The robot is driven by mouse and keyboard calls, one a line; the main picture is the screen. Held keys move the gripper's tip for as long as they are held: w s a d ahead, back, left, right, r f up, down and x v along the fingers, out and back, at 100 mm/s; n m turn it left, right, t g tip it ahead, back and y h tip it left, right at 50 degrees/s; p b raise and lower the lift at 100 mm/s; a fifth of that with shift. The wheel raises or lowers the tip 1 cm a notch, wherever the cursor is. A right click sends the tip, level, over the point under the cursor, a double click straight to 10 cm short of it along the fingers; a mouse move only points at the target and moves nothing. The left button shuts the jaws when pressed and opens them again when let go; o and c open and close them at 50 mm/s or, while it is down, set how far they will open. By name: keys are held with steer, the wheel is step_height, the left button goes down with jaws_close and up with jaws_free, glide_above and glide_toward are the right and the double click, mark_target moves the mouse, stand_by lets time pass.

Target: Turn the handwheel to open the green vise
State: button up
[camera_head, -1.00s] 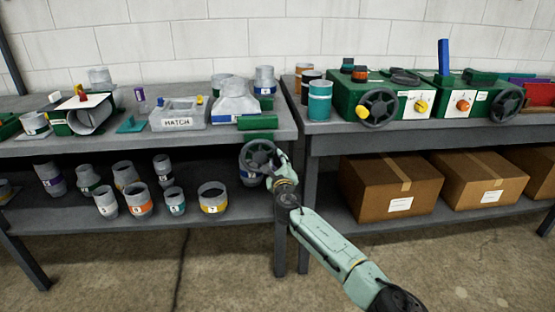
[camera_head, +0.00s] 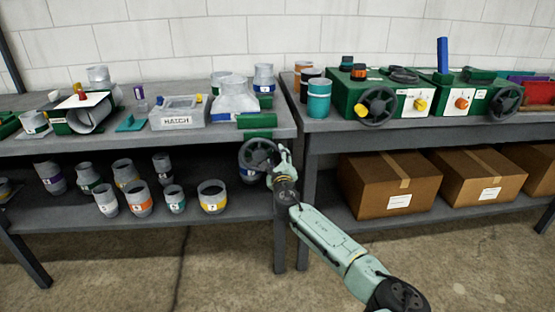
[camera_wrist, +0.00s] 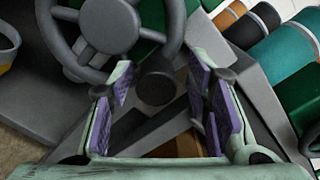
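The green vise (camera_head: 256,122) sits at the front right corner of the left bench. Its dark grey handwheel (camera_head: 259,154) hangs on the front, below the bench top. My gripper (camera_head: 283,152) is just right of the wheel. In the wrist view the wheel (camera_wrist: 110,25) fills the upper left, and a dark round knob (camera_wrist: 157,82) at its rim lies between the fingertips. My gripper (camera_wrist: 165,88) is open there, its purple pads apart with gaps around the knob. I cannot tell whether either pad touches it.
The bench leg (camera_head: 280,235) stands just below my gripper, with the right bench (camera_head: 430,137) close beside it. Green machines with handwheels (camera_head: 378,107) and a teal can (camera_head: 319,98) stand on that bench. Numbered duct pieces (camera_head: 212,197) fill the left lower shelf, cardboard boxes (camera_head: 390,190) the right.

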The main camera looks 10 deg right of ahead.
steer(key=shift+s, duration=0.15)
steer(key=s, duration=1.1)
steer(key=shift+s, duration=0.4)
steer(key=shift+a, duration=0.15)
